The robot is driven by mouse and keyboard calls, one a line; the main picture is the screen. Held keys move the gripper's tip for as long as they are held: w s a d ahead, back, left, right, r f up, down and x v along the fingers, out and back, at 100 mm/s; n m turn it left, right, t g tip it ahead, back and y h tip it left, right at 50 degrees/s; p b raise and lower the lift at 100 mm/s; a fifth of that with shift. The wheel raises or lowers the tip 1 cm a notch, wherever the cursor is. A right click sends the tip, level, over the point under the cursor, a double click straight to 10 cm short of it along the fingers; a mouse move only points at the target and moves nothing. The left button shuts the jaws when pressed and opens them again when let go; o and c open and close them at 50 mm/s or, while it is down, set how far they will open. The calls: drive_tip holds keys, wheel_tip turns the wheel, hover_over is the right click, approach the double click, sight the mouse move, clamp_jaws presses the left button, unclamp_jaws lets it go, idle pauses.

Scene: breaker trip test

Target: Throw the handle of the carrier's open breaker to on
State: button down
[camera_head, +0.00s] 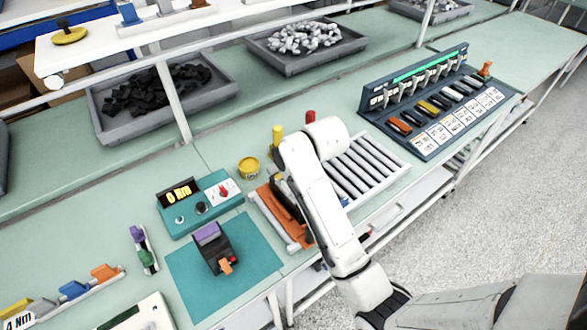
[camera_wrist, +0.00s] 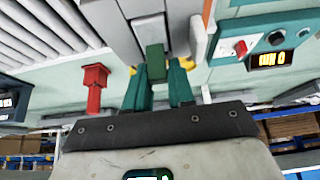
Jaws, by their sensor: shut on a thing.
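In the head view an orange carrier (camera_head: 272,203) with dark parts on it sits at the left end of the grey rollers. My white arm reaches over it and hides my gripper and part of the carrier there. In the wrist view my gripper (camera_wrist: 158,85) has its two teal fingers close together at a small green piece (camera_wrist: 155,62) that looks like a handle. It stands out from a grey body (camera_wrist: 148,30), probably the breaker. I cannot tell the handle's on or off side.
A teal meter (camera_head: 201,201) with a lit display stands left of the carrier. A black breaker (camera_head: 213,247) with an orange handle lies on the teal mat (camera_head: 188,275). Red (camera_head: 310,117) and yellow (camera_head: 278,136) posts stand behind the rollers (camera_head: 368,168). A dark rack (camera_head: 430,100) holds several breakers.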

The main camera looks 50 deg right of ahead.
idle(0.3)
drive_tip(key=c, duration=1.3)
unclamp_jaws()
drive_tip(key=shift+r, duration=0.1)
drive_tip(key=b+v, duration=0.1)
drive_tip(key=v, duration=0.9)
drive_tip(key=shift+s+a+r, duration=0.1)
drive_tip(key=shift+r, duration=0.15)
drive_tip(key=s+a+f+n+y, duration=0.25)
drive_tip(key=s+a+f, duration=0.55)
drive_tip(key=a+f, duration=0.55)
drive_tip(key=s+f+g+b, duration=0.1)
drive_tip(key=s+f, duration=0.2)
drive_tip(key=s+f+g+b, duration=0.2)
drive_tip(key=s+f, duration=0.1)
drive_tip(key=s, duration=0.1)
drive_tip(key=s+d+f+g+h+b, duration=0.1)
drive_tip(key=s+f, duration=0.2)
drive_tip(key=f, duration=0.1)
drive_tip(key=shift+s+g, duration=0.4)
